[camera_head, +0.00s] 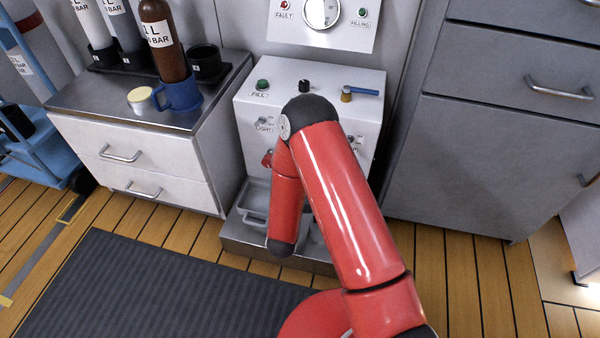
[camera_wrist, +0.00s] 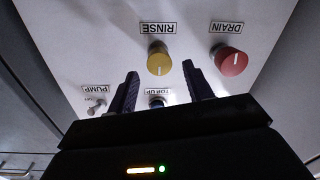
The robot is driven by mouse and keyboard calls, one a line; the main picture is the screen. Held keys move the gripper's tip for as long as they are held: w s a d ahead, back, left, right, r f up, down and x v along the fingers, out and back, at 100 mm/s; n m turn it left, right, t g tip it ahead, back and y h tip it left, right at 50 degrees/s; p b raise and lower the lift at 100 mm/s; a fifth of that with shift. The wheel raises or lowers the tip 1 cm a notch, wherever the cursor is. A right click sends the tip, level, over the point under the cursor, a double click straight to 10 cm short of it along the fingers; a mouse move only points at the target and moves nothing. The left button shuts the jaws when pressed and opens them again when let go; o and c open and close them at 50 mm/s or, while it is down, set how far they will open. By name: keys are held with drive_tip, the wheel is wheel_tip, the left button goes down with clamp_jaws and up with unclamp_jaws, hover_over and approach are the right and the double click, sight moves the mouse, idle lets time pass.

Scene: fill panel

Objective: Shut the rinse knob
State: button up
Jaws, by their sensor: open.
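The rinse knob (camera_wrist: 159,60) is a yellow round knob with a pale pointer line, on the white panel (camera_wrist: 125,40) under an upside-down RINSE label in the wrist view. My gripper (camera_wrist: 163,82) is open, its two dark fingers pointing at the panel. The fingertips show just below the knob, one to each side of it. Nothing is between the fingers that I can see held; whether they touch the knob I cannot tell. In the head view my red arm hides the rinse knob and my gripper.
A red DRAIN knob (camera_wrist: 230,60) sits right of the rinse knob in the wrist view. A TOP UP control (camera_wrist: 156,101) is partly hidden behind my gripper, and a PUMP switch (camera_wrist: 95,106) is at left. A blue-handled valve (camera_head: 347,94) stands on the panel unit's top.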

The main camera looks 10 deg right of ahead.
drive_tip(key=v, duration=0.5)
idle(0.4)
